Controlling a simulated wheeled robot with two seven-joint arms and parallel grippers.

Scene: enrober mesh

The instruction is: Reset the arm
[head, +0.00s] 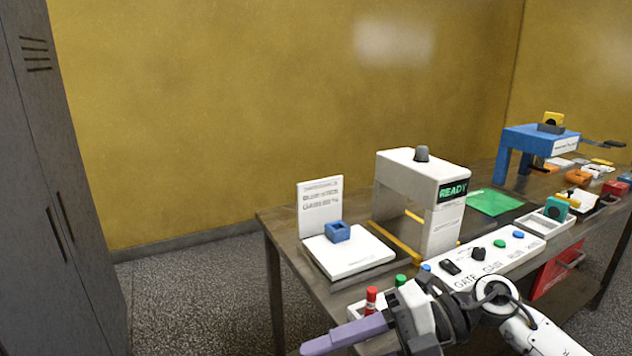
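One arm of mine comes in from the lower right, with white links and dark joints. I take it as my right arm. Its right gripper (345,336) points left at the bottom of the head view, in front of the table's near edge. Its long lavender finger part shows side-on, so I cannot tell whether it is open or shut. No separate object is clearly seen in it. My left gripper is not in view.
The table (288,256) bears a white scale-like plate (350,256) with a blue block (338,232), a white arch machine (443,228) reading READY, a control panel (490,262), red and green capped bottles (371,298), and a blue stand (540,140). A grey locker (60,180) stands left.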

